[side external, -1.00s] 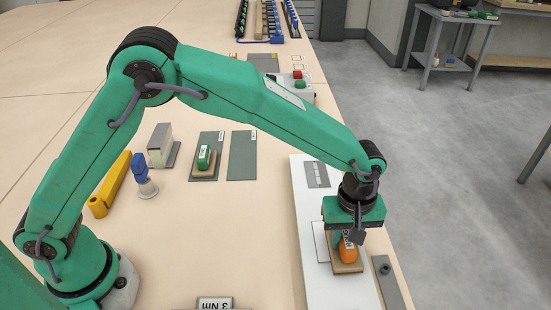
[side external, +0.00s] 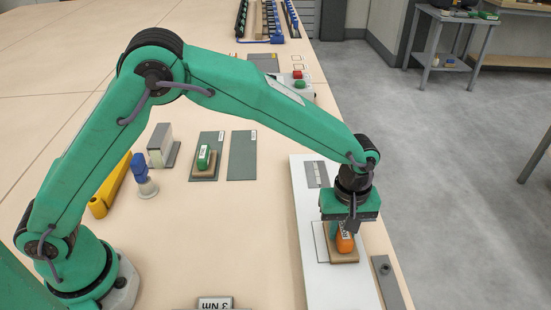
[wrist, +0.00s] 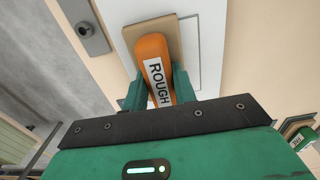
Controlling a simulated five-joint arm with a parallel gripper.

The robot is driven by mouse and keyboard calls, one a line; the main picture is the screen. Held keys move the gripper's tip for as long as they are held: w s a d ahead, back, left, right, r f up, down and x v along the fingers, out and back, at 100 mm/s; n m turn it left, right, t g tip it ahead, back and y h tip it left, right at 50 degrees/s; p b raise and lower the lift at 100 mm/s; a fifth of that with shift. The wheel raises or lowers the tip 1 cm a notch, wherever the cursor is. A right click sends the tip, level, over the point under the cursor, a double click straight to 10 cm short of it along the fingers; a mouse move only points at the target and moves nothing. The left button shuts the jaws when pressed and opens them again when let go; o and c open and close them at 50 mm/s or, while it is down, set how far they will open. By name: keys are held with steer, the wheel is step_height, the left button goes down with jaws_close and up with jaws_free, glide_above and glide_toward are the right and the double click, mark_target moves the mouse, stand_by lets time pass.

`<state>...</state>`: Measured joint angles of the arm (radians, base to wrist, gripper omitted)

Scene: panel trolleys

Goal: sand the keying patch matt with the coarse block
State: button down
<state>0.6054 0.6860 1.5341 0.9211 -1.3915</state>
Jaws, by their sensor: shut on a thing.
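The coarse block is an orange-handled sanding block (side external: 344,243) with a tan base, labelled "ROUGH" in the wrist view (wrist: 152,52). My gripper (side external: 347,228) is shut on its orange handle from above; the fingers (wrist: 153,92) show on both sides of the handle in the wrist view. The tan base is down on the white panel (side external: 311,199), over the outlined keying patch (side external: 320,240). The block covers much of the patch, so the surface under it is hidden. I cannot tell whether the patch's visible part is matt.
A green-handled block (side external: 204,158) rests on a grey mat (side external: 198,175), beside a second, empty grey mat (side external: 242,156). A grey strip (side external: 387,282) lies right of the panel. A blue-topped bottle (side external: 143,178), yellow tool (side external: 110,186) and grey box (side external: 160,145) stand left.

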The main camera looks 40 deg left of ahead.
steer(key=shift+w+a+r, duration=0.1)
steer(key=shift+w+a, duration=1.45)
steer(key=shift+a, duration=0.05)
steer(key=shift+s+a+f, duration=0.2)
steer(key=shift+s+a, duration=1.05)
steer(key=shift+s, duration=0.1)
steer(key=shift+s, duration=0.1)
steer(key=shift+s+d+r, duration=0.2)
steer(key=shift+s+d, duration=2.25)
steer(key=shift+d, duration=0.1)
